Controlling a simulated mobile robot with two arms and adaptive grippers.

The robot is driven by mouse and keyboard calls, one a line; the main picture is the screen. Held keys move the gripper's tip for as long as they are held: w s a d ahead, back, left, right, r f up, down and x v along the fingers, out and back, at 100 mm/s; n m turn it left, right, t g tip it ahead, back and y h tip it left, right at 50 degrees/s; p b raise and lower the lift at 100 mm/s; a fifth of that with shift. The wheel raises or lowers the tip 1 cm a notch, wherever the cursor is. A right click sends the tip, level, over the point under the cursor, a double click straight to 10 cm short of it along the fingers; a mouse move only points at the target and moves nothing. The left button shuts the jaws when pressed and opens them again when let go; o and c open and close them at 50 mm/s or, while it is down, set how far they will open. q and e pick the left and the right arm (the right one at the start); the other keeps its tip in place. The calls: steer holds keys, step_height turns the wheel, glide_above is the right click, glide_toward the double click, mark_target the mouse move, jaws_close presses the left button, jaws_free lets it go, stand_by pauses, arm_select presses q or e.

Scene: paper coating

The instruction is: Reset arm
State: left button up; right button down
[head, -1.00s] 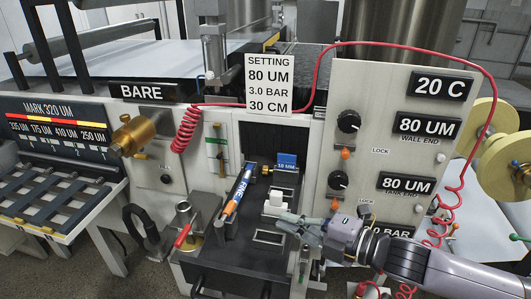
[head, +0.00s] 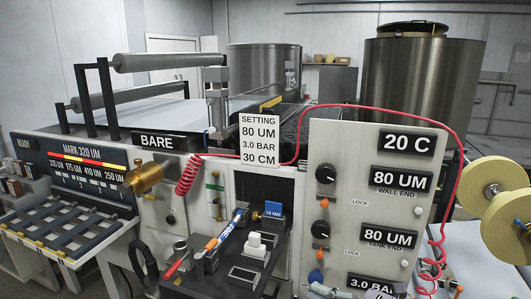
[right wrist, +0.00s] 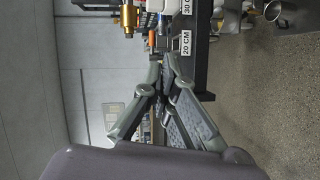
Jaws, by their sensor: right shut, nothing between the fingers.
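My right gripper (right wrist: 165,62) fills the middle of the right wrist view, its two grey fingers brought together with nothing between the tips. The rest of the right arm is almost wholly out of the frame. My left gripper and arm show in neither view.
A black tray (head: 205,280) juts forward, bearing a blue-and-orange pen (head: 226,232) and a white block (head: 253,246). A red coiled hose (head: 188,175) loops across. Yellow rolls (head: 510,225) stand at right.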

steer(key=w+d+f+m+t+h, duration=0.1)
steer(key=w+d+f+m+h, duration=0.2)
steer(key=f, duration=0.5)
steer(key=w+d+f+m+t+h, duration=0.1)
steer(key=w+d+f+m+h, duration=0.1)
steer(key=w+d+f+m, duration=0.35)
steer(key=s+d+f+m+g+h, duration=0.1)
steer(key=s+d+f+m+h, duration=0.15)
steer(key=f, duration=0.95)
steer(key=s+d+f+m+g+h, duration=0.1)
steer(key=s+d+f+m+h, duration=0.15)
steer(key=f, duration=0.95)
steer(key=s+d+f+m+g+h, duration=0.2)
steer(key=s+f+m+g, duration=0.55)
steer(key=s+f, duration=1.85)
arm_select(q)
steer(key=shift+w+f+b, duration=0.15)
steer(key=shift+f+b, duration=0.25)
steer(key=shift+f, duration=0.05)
arm_select(e)
steer(key=s+a+f+m+g, duration=0.1)
steer(key=s+a, duration=0.1)
steer(key=s, duration=0.8)
steer(key=s+a+f+m+g, duration=0.1)
steer(key=s+a, duration=0.1)
steer(key=s, duration=0.8)
steer(key=shift+f, duration=0.4)
